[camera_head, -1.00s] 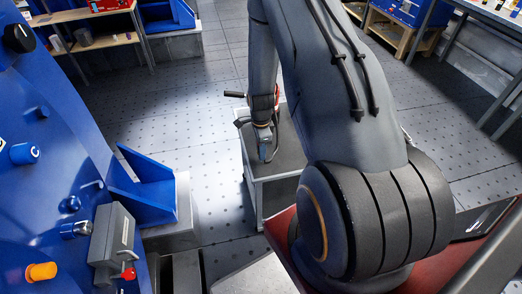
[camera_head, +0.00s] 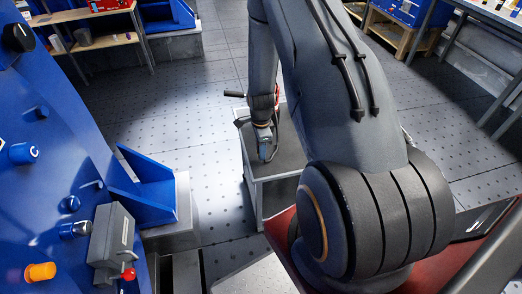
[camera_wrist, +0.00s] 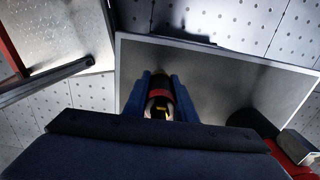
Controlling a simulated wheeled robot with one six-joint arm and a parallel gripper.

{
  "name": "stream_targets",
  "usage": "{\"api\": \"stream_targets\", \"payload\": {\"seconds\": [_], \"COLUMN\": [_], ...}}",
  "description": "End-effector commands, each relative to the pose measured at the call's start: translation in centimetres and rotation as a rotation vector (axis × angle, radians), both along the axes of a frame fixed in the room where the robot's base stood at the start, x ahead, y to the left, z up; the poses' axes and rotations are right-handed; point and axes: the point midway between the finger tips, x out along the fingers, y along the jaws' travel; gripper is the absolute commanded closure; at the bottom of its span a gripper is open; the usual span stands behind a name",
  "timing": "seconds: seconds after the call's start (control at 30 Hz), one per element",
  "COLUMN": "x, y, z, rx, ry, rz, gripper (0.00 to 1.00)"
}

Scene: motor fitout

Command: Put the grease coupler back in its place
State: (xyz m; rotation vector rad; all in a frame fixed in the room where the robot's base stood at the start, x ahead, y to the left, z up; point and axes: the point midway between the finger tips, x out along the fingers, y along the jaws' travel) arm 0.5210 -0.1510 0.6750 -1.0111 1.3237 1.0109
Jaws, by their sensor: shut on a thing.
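My gripper (camera_wrist: 166,98) is shut on a small dark cylinder with a red band and a brass-coloured end, which looks like the grease coupler (camera_wrist: 160,95). The blue fingers stand on either side of it in the wrist view. In the head view my gripper (camera_head: 265,150) is over the grey top of a small stand (camera_head: 285,163). There the coupler is too small to make out. I cannot tell whether it touches the top. No place for the coupler can be identified for certain.
A curved blue housing (camera_head: 50,190) at left carries several knobs, an orange cap (camera_head: 40,272) and a grey box (camera_head: 112,235) with a red knob. A blue angled bin (camera_head: 147,195) stands beside it. Shelves (camera_head: 95,42) are at the back left. The tiled floor (camera_head: 175,110) between is clear.

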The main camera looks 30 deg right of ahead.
Motion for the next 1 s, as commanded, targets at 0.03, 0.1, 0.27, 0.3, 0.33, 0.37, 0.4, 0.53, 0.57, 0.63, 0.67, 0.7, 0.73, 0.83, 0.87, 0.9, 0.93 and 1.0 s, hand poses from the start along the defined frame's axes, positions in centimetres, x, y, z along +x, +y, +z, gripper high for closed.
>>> {"api": "stream_targets", "payload": {"seconds": [0.03,0.1,0.27,0.3,0.33,0.37,0.4,0.53,0.57,0.63,0.67,0.7,0.73,0.83,0.87,0.9,0.93,1.0], "x": [0.0,0.0,0.0,0.0,0.0,0.0,0.0,0.0,0.0,0.0,0.0,0.0,0.0,0.0,0.0,0.0,0.0,0.0], "y": [0.0,0.0,0.0,0.0,0.0,0.0,0.0,0.0,0.0,0.0,0.0,0.0,0.0,0.0,0.0,0.0,0.0,0.0], "z": [0.0,0.0,0.0,0.0,0.0,0.0,0.0,-0.2,-0.3,-0.5,-0.5,-0.6,-0.7,-0.9,-1.0,-1.1,-1.1,-1.3], "rx": [0.0,0.0,0.0,0.0,0.0,0.0,0.0,0.0,0.0,0.0,0.0,0.0,0.0,0.0,0.0,0.0,0.0,0.0], "ry": [0.0,0.0,0.0,0.0,0.0,0.0,0.0,0.0,0.0,0.0,0.0,0.0,0.0,0.0,0.0,0.0,0.0,0.0], "rz": [0.0,0.0,0.0,0.0,0.0,0.0,0.0,0.0,0.0,0.0,0.0,0.0,0.0,0.0,0.0,0.0,0.0,0.0], "gripper": [1.0,1.0,1.0,1.0,1.0,1.0,1.0,1.0,1.0,1.0,1.0,1.0,1.0,1.0,1.0,1.0,1.0,1.0]}}
